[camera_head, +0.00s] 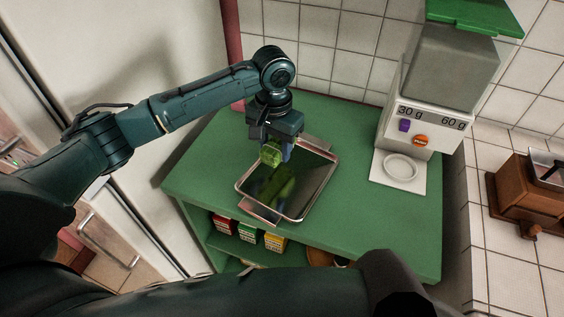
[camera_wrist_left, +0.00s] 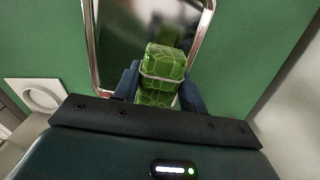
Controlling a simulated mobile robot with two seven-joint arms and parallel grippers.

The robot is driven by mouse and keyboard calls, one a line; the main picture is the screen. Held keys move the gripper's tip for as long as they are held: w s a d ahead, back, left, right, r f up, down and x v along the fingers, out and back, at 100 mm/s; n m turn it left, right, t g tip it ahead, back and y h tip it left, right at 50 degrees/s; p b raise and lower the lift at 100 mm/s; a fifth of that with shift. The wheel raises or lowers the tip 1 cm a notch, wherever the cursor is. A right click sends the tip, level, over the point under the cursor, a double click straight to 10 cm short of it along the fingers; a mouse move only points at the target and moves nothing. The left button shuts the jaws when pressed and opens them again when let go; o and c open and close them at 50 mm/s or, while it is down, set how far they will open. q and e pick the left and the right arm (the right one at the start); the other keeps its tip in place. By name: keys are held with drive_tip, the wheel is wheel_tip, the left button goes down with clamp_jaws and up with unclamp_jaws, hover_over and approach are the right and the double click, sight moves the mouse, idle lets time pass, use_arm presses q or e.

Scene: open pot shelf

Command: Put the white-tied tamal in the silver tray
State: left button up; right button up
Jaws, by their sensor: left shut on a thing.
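My left gripper (camera_head: 279,146) is shut on the white-tied tamal (camera_head: 271,154), a green wrapped bundle. In the left wrist view the tamal (camera_wrist_left: 164,62) sits between the fingers, with a pale tie around it. The silver tray (camera_head: 241,187) lies on the green shelf top, with a shiny rim and a dark mirror-like inside. The tamal is held over the far left part of the tray, and a green reflection shows in the tray's surface. In the left wrist view the tray (camera_wrist_left: 92,50) lies beyond the tamal. My right gripper is not in view.
A white and grey dispenser (camera_head: 425,130) with a green lid stands right of the tray. Several coloured boxes (camera_head: 247,236) sit on the lower shelf. A brown wooden grinder (camera_head: 528,195) is at the far right. The green top (camera_head: 375,225) is clear right of the tray.

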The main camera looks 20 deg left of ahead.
sight(276, 174)
use_arm(q)
drive_tip(key=shift+f, duration=0.95)
wheel_tip(276, 174, down, 4)
drive_tip(key=shift+f, duration=0.25)
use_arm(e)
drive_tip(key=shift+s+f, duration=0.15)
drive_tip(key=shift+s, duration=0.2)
use_arm(q)
drive_tip(key=shift+f, duration=0.1)
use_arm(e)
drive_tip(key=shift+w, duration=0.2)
use_arm(q)
drive_tip(key=o, duration=1)
drive_tip(key=shift+f, duration=0.1)
